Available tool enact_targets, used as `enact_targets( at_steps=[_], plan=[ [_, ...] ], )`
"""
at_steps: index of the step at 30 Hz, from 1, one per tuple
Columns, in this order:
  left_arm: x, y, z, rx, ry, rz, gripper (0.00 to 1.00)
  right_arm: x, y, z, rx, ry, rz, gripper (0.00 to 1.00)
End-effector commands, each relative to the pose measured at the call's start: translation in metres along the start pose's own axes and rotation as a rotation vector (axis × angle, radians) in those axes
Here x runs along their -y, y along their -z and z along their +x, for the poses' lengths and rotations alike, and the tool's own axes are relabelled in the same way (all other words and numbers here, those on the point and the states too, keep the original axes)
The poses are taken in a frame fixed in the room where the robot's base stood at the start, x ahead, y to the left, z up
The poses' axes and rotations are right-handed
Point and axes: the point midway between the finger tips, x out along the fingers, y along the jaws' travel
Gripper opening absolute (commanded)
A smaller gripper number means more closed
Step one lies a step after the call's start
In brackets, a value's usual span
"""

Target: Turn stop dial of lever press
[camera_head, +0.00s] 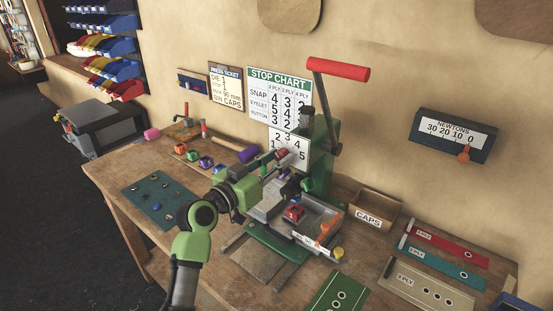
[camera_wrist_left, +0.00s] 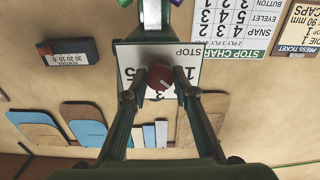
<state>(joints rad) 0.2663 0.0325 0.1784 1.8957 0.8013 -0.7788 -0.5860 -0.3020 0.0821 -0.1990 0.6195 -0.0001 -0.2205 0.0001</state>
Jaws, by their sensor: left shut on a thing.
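The green lever press (camera_head: 322,160) stands on the workbench, with a red-handled lever (camera_head: 338,69) raised above it. Its white stop plate (camera_head: 291,142) carries the numbers 1 to 5. My left gripper (camera_head: 285,158) reaches the plate from the left and front, and hides most of the dial there. In the left wrist view, the red round stop dial (camera_wrist_left: 160,80) sits in front of the plate (camera_wrist_left: 128,58), between the fingertips of my left gripper (camera_wrist_left: 160,88), which are shut on it. The dial's pointer setting is too small to read. My right gripper does not show.
A stop chart (camera_head: 280,92) and a press ticket (camera_head: 226,85) hang on the wall behind. A caps box (camera_head: 374,209) stands right of the press, near ply boards (camera_head: 430,287). A green mat (camera_head: 158,201) lies left. A Newtons gauge (camera_head: 453,135) is on the wall.

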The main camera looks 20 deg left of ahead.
Motion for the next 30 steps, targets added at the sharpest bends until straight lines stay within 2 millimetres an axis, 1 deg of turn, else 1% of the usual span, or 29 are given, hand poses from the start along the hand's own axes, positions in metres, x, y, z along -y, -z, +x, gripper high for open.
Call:
enact_targets(
  at_steps=[15,21,30],
  plan=[
    [0.0,0.001,0.0,0.002,0.0,-0.396,0.04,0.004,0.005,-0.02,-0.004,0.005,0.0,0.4],
    [0.0,0.001,0.0,0.001,0.0,-0.496,0.04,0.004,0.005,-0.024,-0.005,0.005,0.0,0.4],
    [0.0,0.0,0.0,0.0,0.0,-0.559,0.04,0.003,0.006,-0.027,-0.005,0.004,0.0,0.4]
  ],
)
